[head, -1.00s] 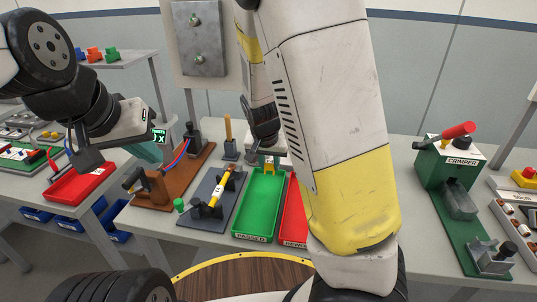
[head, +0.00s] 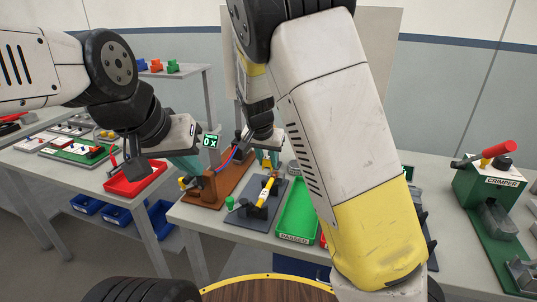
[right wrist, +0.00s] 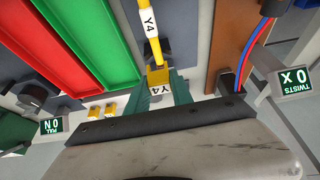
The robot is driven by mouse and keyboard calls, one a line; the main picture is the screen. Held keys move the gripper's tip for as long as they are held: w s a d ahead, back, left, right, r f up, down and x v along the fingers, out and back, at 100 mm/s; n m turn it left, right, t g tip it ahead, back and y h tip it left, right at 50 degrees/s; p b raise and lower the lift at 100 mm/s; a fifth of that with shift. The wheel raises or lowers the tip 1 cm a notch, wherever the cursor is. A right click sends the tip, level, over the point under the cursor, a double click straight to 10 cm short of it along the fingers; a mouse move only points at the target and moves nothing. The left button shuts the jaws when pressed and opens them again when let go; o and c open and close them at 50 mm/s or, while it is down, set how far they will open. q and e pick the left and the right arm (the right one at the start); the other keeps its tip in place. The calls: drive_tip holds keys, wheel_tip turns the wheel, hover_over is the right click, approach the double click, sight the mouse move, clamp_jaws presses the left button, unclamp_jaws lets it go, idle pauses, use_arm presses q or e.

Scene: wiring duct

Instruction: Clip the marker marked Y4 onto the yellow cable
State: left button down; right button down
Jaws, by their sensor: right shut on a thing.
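The yellow marker with a white Y4 face (right wrist: 160,88) is held between the teal fingers of my right gripper (right wrist: 163,92). In the head view my right gripper (head: 268,158) is beyond the far end of the dark cable plate (head: 240,217). The yellow cable (right wrist: 157,50) runs over that plate and carries a white Y4 band (right wrist: 147,21). In the right wrist view the held marker appears close to the cable's end; I cannot tell whether they touch.
A green PASSED tray (head: 296,212) is right of the plate. A brown board (head: 208,190) with red and blue wires is left of it. Two yellow pieces (right wrist: 102,110) lie near the PULL display (right wrist: 50,125). The TWISTS display (right wrist: 292,80) is at right. A crimper (head: 490,190) stands far right.

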sight(269, 184)
drive_tip(key=shift+f, duration=2.8)
drive_tip(key=shift+f, duration=1.2)
drive_tip(key=c, duration=1)
unclamp_jaws()
drive_tip(key=shift+c, duration=0.2)
drive_tip(key=v, duration=0.7)
drive_tip(key=shift+s+r, duration=0.15)
drive_tip(key=shift+r, duration=0.15)
